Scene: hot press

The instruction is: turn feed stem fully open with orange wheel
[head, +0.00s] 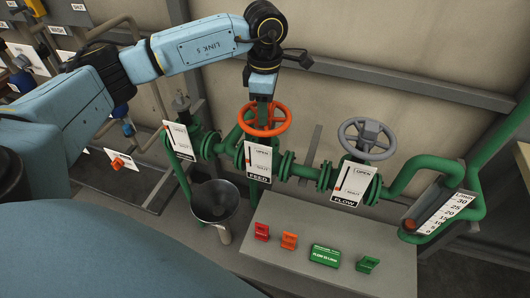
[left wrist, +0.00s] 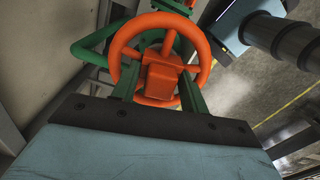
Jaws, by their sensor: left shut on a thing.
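The orange wheel (head: 265,133) sits on the green pipe above the white FEED plate (head: 258,161), which has OPEN and SHUT marks. My left gripper (head: 263,101) comes down on the wheel from above. In the left wrist view, the wheel (left wrist: 206,55) is ahead of the gripper, with its blocky orange hub (left wrist: 164,74) between the two fingers. The gripper is shut on the wheel at this hub. The stem under the wheel is mostly hidden, and the indicator on the plate is too small to read surely. My right gripper is not in view.
A grey wheel (head: 367,139) stands right of the orange one, above the FLOW plate (head: 353,183). A dark funnel (head: 214,201) is below left. A grey bench (head: 330,282) holds red, orange and green blocks. A numbered gauge (head: 440,214) is at right.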

